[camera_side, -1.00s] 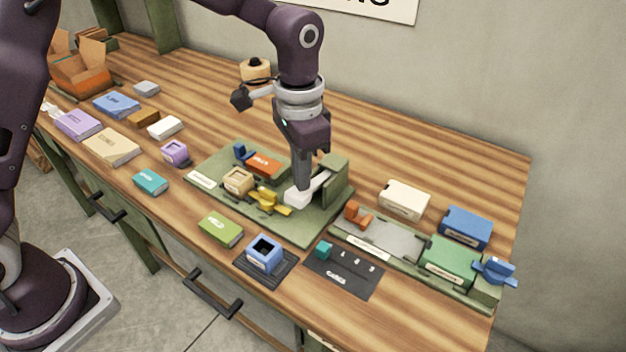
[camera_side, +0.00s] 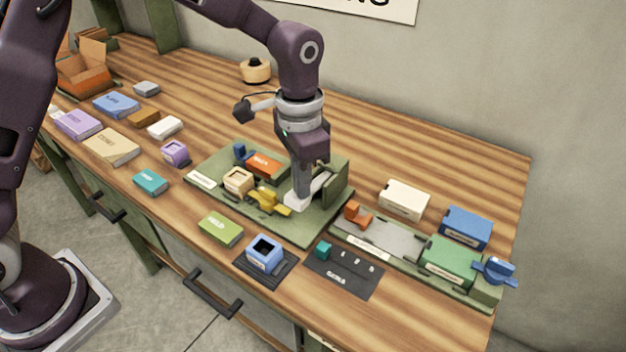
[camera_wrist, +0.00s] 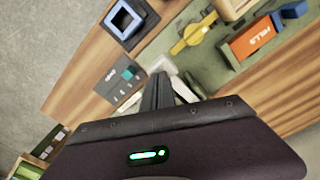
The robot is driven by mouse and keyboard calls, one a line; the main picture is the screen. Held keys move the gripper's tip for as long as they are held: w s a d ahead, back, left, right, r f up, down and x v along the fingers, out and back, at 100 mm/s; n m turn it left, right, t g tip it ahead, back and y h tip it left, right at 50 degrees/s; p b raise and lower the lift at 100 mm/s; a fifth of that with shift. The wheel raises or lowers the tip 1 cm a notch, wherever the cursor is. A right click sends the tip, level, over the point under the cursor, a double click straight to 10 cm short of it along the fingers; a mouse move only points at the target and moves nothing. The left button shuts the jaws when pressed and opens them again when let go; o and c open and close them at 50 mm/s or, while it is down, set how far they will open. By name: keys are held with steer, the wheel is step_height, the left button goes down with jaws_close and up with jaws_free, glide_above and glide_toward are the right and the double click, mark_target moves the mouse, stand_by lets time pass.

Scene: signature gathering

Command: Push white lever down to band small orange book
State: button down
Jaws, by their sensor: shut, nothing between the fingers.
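The white lever (camera_side: 297,200) is on the green banding board (camera_side: 310,230), beside an upright green block (camera_side: 337,182). My gripper (camera_side: 300,192) is shut and empty, pointing down with its tips at the lever's white end and seeming to touch it. The lever also shows in the wrist view (camera_wrist: 162,66), partly hidden behind my gripper (camera_wrist: 157,82). The small orange book (camera_side: 265,165) lies on the board at its back left and shows in the wrist view (camera_wrist: 252,40).
A blue open-topped holder (camera_side: 264,252) and a dark tray (camera_side: 343,270) stand in front of the board. A green book (camera_side: 221,229) lies at the front edge. A station with an orange part (camera_side: 356,213) is at the right. The bench behind the board is mostly clear.

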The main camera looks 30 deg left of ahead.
mark_target(303, 201)
steer(key=shift+f, duration=2.3)
stand_by(0.4)
steer(key=shift+r, duration=4.55)
steer(key=s+a+r+n+t, duration=0.3)
steer(key=s+a+r, duration=0.6)
steer(key=s+r, duration=0.3)
steer(key=s+a+f+n+t, duration=0.1)
steer(key=s+a+n+t, duration=0.1)
steer(key=s, duration=1)
steer(key=shift+s+a+f+n+t, duration=0.25)
steer(key=shift+a+n, duration=0.25)
steer(key=shift+a, duration=0.35)
steer(key=shift+w+r, duration=0.1)
